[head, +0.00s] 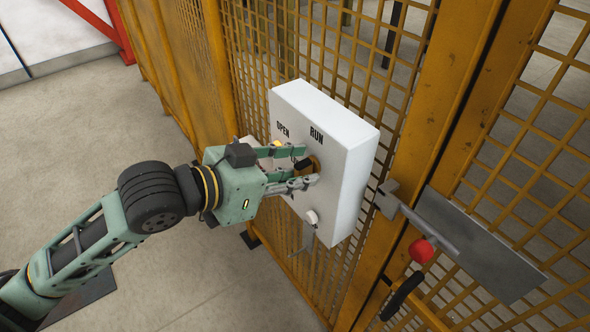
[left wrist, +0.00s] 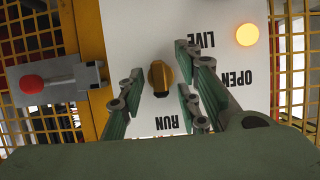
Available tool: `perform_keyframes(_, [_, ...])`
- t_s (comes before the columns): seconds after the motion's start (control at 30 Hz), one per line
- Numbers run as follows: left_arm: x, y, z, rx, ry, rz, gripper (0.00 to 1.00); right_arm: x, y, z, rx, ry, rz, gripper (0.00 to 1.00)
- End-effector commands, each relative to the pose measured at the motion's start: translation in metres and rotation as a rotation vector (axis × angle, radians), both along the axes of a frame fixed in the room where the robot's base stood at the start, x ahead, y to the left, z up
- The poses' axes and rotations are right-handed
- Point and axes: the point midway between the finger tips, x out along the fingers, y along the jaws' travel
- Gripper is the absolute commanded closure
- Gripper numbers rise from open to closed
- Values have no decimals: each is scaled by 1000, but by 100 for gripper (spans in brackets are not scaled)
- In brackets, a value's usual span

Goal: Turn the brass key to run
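The brass key (left wrist: 159,78) sits on the face of a white box (head: 345,150) mounted on the yellow mesh fence. In the left wrist view its grip lies nearly upright in the picture, with RUN printed below it, OPEN to the right and LIVE at upper right. My left gripper (head: 308,167) is at the box face with its fingers open on either side of the key. In the left wrist view, gaps show between key and fingers. In the head view the fingers partly hide the key. My right gripper is not in view.
A lit amber lamp (left wrist: 247,35) is on the box. A slide bolt with a red ball (head: 421,251) and a black handle (head: 402,295) are on the gate right of the box. A small white knob (head: 311,216) sits low on the box. The floor at left is clear.

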Motion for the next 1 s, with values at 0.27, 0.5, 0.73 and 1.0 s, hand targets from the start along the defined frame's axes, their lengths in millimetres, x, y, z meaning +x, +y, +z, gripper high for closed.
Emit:
perform_keyframes(0.27, [-16,24,11,4,-2,4,69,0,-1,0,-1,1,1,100])
perform_keyframes(0.5, [-34,49,24,4,0,2,69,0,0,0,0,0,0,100])
perform_keyframes(0.73, [-41,56,28,1,1,0,69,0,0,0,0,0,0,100])
perform_keyframes(1.0, [-41,56,28,0,0,0,69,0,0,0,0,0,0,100])
